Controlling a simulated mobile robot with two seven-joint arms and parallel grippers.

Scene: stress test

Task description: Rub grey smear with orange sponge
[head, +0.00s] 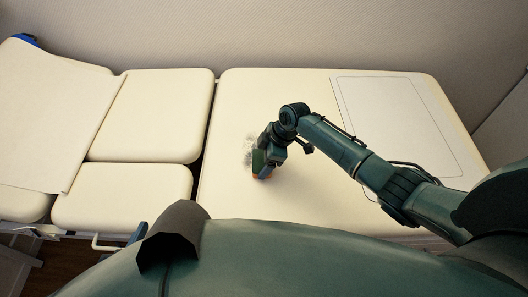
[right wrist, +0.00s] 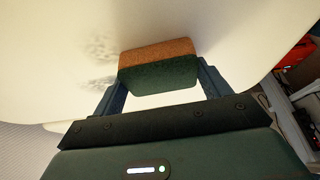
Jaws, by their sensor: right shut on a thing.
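The orange sponge with a dark green side (right wrist: 158,62) is held between the two fingers of my right gripper (right wrist: 160,72). In the head view only a little orange of it shows under the right gripper (head: 264,164), close to the padded surface; I cannot tell whether it touches. The grey smear (head: 249,146) is a speckled patch on the cream padding, just beyond the gripper and partly hidden by it. In the right wrist view the smear (right wrist: 98,46) lies to the left of the sponge, in faint patches. My left gripper is not in view.
The smear is on the right section of a cream padded bench (head: 225,185). A thin pale sheet with an outlined border (head: 395,115) lies at its right. Separate cushions (head: 150,115) stand to the left across a dark gap. A wall (head: 280,35) runs behind.

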